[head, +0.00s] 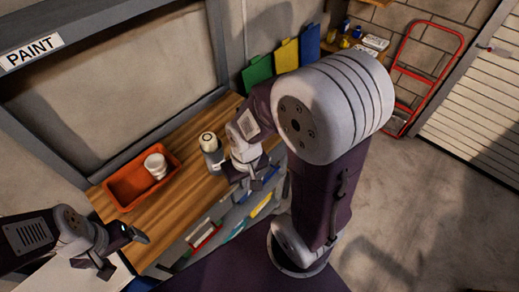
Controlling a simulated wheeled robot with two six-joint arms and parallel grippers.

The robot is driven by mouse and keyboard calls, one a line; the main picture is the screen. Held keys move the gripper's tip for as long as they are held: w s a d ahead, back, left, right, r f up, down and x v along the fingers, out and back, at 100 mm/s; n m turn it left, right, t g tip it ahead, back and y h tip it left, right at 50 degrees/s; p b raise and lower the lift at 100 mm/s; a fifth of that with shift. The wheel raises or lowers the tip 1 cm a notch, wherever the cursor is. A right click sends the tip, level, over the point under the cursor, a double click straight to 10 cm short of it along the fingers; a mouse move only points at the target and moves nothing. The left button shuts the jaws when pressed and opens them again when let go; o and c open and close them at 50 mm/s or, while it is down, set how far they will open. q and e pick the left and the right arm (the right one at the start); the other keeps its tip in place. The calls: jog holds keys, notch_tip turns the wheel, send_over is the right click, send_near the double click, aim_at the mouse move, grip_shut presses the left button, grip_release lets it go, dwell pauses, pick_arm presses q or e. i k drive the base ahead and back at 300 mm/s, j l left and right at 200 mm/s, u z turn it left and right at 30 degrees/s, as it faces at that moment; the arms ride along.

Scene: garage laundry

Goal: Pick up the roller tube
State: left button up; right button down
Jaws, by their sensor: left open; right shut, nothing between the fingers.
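A red-orange tray (118,201) sits on the wooden workbench. A short white cylinder (155,163), possibly the roller tube, stands in the tray; it is too small to be sure. A grey container with a cream top (209,146) stands on the bench to the right of the tray. My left gripper (120,250) is open and empty at the lower left, in front of the tray and apart from it. My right gripper (250,178) is shut and empty near the bench's front edge, to the right of the grey container.
The wooden bench (182,205) has clear room in front of the tray. Green, yellow and blue panels (286,56) lean by the wall. A shelf with small bottles (357,40) and a red hand truck (425,70) stand at the back right. The right floor is clear.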

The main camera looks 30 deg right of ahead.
aim_at(213, 161)
jog(key=l+z, duration=0.15)
jog(key=z, duration=0.35)
jog(key=k+u, duration=0.15)
jog(key=u, duration=0.35)
jog(key=k+l+u, duration=0.1)
jog(key=u, duration=0.35)
jog(key=k+u, duration=0.15)
jog(key=u, duration=0.35)
jog(key=i+l, duration=0.1)
jog(key=l, duration=0.25)
jog(key=i+l, duration=0.1)
jog(key=l, duration=0.2)
